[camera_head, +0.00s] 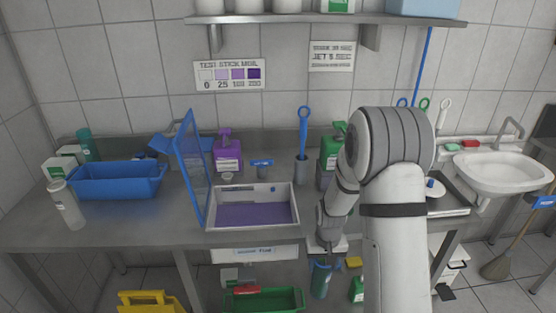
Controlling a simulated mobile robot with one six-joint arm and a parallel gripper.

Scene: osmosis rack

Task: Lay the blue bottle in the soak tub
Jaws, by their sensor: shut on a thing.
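My gripper (323,262) hangs low in front of the bench's front edge. It is shut on a blue-green bottle (320,282), which I take for the blue bottle, held roughly upright below bench height. The arm and wrist hide part of the grip. The soak tub, which I take to be the pale open tub (296,212) with purple liquid, sits on the bench up and left of my gripper. A blue mesh lid (192,168) stands raised at its left side.
A blue basin (118,181) and a clear bottle (66,205) are at the bench's left. A purple pump bottle (228,152) and a holder with a blue tool (303,140) stand behind the tub. A green crate (264,301) is below; a sink (497,173) is right.

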